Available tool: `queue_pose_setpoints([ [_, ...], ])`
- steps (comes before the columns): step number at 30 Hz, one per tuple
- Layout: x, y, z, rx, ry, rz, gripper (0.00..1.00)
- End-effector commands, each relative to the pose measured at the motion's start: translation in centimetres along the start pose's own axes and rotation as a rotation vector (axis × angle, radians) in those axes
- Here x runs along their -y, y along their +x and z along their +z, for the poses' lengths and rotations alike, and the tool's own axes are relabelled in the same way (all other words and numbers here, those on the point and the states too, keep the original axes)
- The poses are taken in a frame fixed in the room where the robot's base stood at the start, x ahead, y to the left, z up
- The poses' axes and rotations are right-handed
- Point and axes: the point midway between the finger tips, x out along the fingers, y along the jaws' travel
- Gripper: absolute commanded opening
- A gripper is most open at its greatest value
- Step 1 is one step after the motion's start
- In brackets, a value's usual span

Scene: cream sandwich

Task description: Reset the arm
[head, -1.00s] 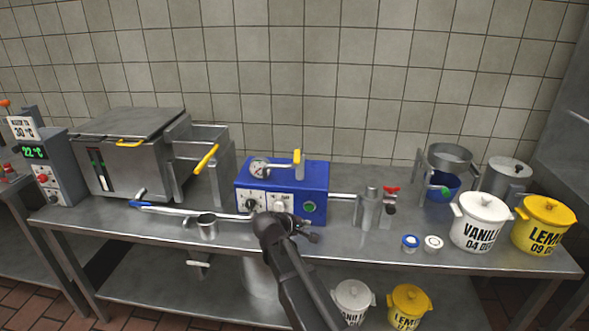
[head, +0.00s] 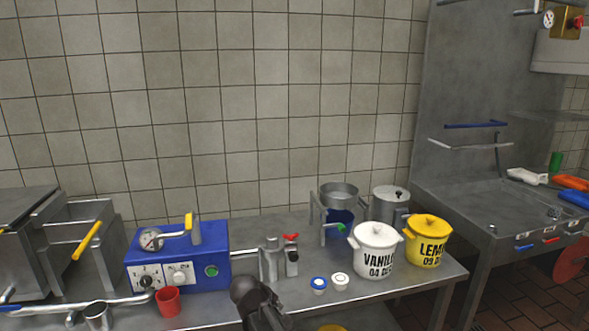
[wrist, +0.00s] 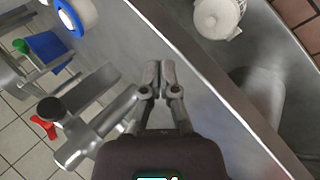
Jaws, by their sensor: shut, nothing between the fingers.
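My gripper (wrist: 160,72) shows in the wrist view with its two fingers together and nothing between them. It is above the steel worktop (wrist: 200,108), close to the front edge. The steel valve piece with a red handle (wrist: 43,126) is just left of the fingers there. In the head view, my dark arm (head: 255,299) rises from the bottom middle over the worktop.
A blue machine (head: 179,270) and red cup (head: 167,302) are left of my arm. The valve piece (head: 270,261) stands behind it. Two small lids (head: 319,284), a vanilla tub (head: 375,254) and a lemon tub (head: 426,242) are right. A sink (head: 508,208) is far right.

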Motion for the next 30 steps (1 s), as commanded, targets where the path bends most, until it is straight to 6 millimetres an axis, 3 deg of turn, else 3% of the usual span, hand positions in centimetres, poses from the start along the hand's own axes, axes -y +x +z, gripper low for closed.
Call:
queue_pose_setpoints([
  [1,-0.5,0.7,2.0,0.022,0.041,-0.030,0.00],
  [3,-1.0,1.6,4.0,0.049,0.097,-0.074,0.00],
  [18,-2.5,5.0,17.7,0.220,0.493,-0.376,0.00],
  [24,-2.3,5.1,21.8,0.269,0.629,-0.480,0.00],
  [30,-2.1,5.0,24.4,0.300,0.722,-0.552,0.00],
])
